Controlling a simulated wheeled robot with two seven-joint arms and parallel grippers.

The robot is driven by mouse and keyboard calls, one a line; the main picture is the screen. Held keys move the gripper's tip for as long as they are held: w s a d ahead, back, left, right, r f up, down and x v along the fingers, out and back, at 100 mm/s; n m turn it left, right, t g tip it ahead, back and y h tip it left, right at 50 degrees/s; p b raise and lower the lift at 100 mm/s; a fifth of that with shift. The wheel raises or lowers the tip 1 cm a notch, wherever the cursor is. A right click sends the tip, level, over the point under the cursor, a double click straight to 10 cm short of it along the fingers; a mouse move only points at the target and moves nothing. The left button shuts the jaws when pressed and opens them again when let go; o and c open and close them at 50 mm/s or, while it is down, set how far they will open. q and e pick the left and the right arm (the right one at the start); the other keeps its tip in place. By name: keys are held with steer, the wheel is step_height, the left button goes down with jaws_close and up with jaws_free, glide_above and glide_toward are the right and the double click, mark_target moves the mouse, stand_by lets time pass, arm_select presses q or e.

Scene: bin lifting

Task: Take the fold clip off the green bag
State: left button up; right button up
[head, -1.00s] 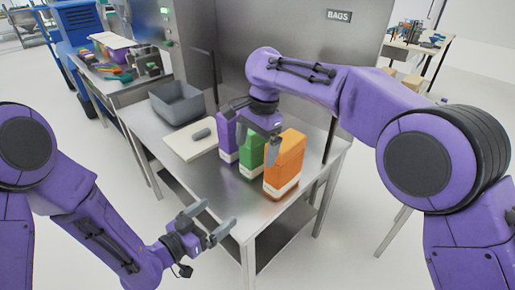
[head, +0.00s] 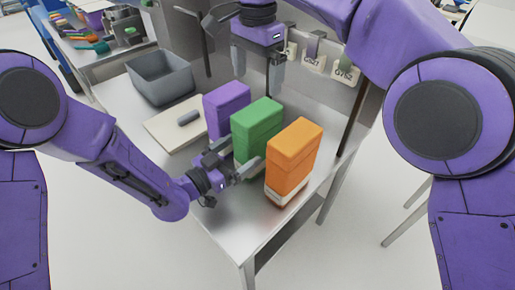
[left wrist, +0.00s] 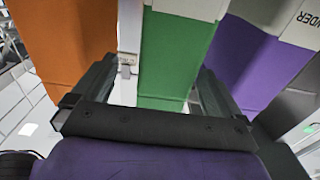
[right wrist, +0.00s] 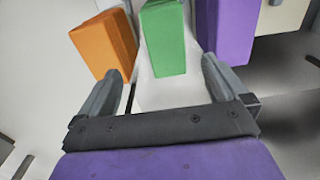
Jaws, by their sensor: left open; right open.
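The green bag (head: 257,121) stands upright on the metal table, between the purple bag (head: 227,103) and the orange bag (head: 294,155). My left gripper (head: 243,163) is open low at the near side of the green bag. In the left wrist view the green bag (left wrist: 172,62) lies between its spread fingers; contact cannot be told. My right gripper (head: 258,72) is open and empty above and behind the bags. The right wrist view shows the green bag's top (right wrist: 163,32) beyond its fingers, apart from them. I cannot make out a fold clip on the green bag.
A pale board (head: 160,135) with a small grey object (head: 188,118) lies left of the bags. A grey bin (head: 160,82) stands behind it. The orange and purple bags flank the green one closely. Tags hang on the back panel. The table's front right corner is clear.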

mark_target(264, 106)
steer(key=shift+w+f, duration=0.4)
steer(key=shift+w, duration=0.2)
steer(key=shift+w+f, duration=0.35)
steer(key=shift+w, duration=0.2)
arm_select(q)
steer(key=x, duration=0.5)
steer(key=shift+w+a+f, duration=0.15)
steer(key=shift+w+f, duration=0.3)
steer(key=c, duration=1.4)
arm_select(e)
steer(key=shift+s+r, duration=0.2)
steer(key=shift+s, duration=0.15)
steer(key=f, duration=0.3)
steer(key=w+d+f, duration=0.1)
steer(key=f, duration=0.7)
steer(key=shift+w+d, duration=0.35)
steer(key=shift+d, duration=0.05)
steer(key=shift+r, duration=0.1)
steer(key=c, duration=1.2)
steer(key=shift+o, duration=0.2)
